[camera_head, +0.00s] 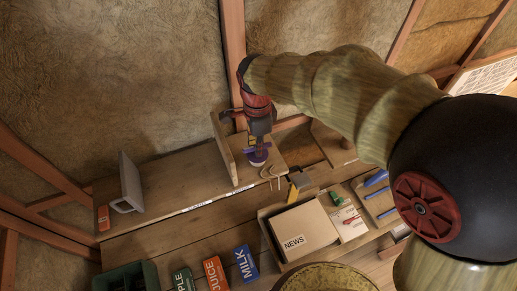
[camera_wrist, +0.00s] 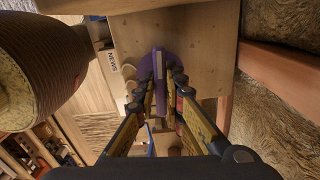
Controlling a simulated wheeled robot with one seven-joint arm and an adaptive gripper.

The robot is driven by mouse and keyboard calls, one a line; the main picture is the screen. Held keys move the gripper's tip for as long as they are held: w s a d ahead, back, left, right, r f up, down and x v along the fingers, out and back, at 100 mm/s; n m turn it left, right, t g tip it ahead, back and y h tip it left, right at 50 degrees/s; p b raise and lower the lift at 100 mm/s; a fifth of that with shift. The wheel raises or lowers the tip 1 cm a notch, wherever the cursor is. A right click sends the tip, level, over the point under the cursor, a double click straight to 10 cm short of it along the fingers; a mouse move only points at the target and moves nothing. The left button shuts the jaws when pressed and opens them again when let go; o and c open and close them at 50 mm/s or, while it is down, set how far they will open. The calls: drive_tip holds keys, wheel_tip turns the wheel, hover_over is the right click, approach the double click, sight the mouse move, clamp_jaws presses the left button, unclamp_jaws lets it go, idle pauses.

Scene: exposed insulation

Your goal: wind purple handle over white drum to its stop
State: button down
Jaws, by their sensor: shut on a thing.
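The purple handle (camera_head: 264,147) is at the wooden shelf unit in the middle of the head view, under my gripper (camera_head: 258,139). The handle's turn angle cannot be told.
An upright wooden panel (camera_head: 223,148) stands close left of my gripper. A pale cord loop (camera_head: 270,173) hangs just right of the drum. A box marked NEWS (camera_head: 300,231), a tray with blue items and several cartons, including MILK (camera_head: 246,263), lie in front. The left shelf has free room.

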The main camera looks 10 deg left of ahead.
drive_tip(key=shift+m, duration=0.8)
drive_tip(key=shift+m, duration=0.8)
drive_tip(key=shift+m, duration=0.8)
